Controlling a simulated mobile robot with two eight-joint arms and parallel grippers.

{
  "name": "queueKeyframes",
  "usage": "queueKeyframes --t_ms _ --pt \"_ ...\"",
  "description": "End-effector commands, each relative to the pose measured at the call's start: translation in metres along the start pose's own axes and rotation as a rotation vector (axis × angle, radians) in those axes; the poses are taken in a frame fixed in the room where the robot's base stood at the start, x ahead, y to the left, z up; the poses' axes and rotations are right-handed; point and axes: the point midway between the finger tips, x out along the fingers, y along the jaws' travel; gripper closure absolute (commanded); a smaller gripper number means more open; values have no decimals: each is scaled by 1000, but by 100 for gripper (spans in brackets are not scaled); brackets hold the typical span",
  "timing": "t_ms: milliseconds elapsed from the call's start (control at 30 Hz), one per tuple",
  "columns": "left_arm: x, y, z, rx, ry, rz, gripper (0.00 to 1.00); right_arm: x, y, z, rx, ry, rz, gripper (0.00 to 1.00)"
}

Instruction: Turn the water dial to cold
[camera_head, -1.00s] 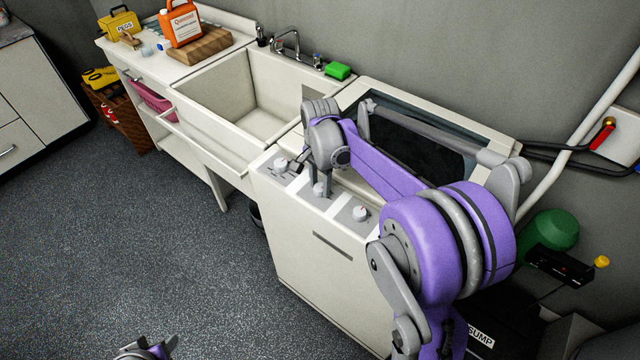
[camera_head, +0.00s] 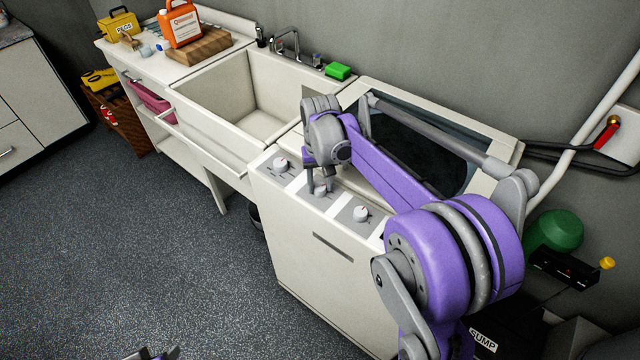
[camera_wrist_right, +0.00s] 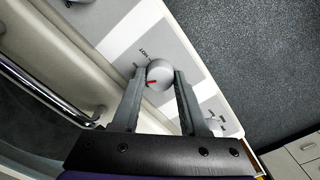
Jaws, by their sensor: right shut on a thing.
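The white washer (camera_head: 300,262) has three round dials on its panel. The middle dial (camera_head: 320,190) sits under my right gripper (camera_head: 317,187). In the right wrist view the fingers (camera_wrist_right: 157,84) are shut on this dial (camera_wrist_right: 159,72), one on each side. Its red mark points to the lower left of that picture. A label reading HOT is beside it; the smaller label nearby is too small to read. The left dial (camera_head: 280,164) and the right dial (camera_head: 361,213) are clear of the fingers. Only a bit of my left gripper (camera_head: 152,354) shows at the bottom edge.
The washer's dark lid window (camera_head: 425,160) lies beneath my right arm. A utility sink (camera_head: 205,125) adjoins the washer on the left. A green sponge (camera_head: 338,71) is on the sink's back ledge. The floor (camera_head: 130,260) in front is clear.

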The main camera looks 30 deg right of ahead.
Motion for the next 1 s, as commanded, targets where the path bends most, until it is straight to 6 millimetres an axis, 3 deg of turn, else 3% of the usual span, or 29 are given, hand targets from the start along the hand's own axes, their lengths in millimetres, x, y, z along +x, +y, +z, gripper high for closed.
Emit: queueKeyframes --t_ms 500,1000 --pt "5 0 5 0 -4 0 50 0 0 0 -400 0 0 100" --pt "5 0 6 0 -5 0 50 -1 0 0 -516 1 0 100"
